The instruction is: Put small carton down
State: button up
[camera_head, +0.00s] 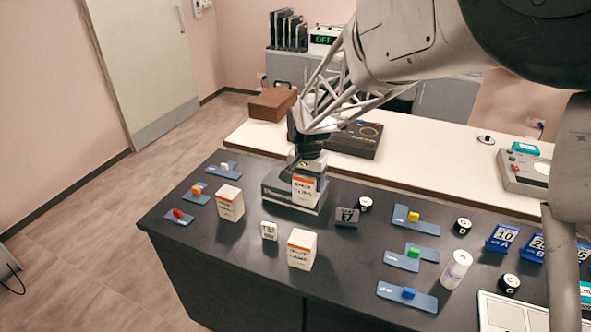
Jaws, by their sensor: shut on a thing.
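My gripper (309,163) is at the middle back of the dark table (340,270), pointing down. It is shut on a small carton (306,190), white with an orange band and dark print. The carton is upright, at a grey metal stand (278,193). I cannot tell whether it rests on the stand or hangs just above it. The fingertips are partly hidden by the carton's top. Two similar cartons stand upright on the table, one to the left (230,203) and one nearer the front (301,249).
A small white printed block (269,231) stands between the two free cartons. Blue trays with coloured cubes lie at the left and right, including one with a yellow cube (413,217). A white bottle (456,269) and black round objects (462,226) stand at the right. A pale counter (420,170) runs behind.

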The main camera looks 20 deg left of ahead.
jog(key=w+a+f, duration=0.1)
jog(key=w+a, duration=0.7)
jog(key=w, duration=0.4)
jog(key=shift+a+f, duration=0.2)
jog(key=shift+f, duration=1.75)
jog(key=shift+f, duration=0.2)
jog(key=o, duration=0.9)
jog(key=shift+o, duration=0.2)
jog(key=shift+r, duration=0.2)
notch_tip(320, 180, up, 12)
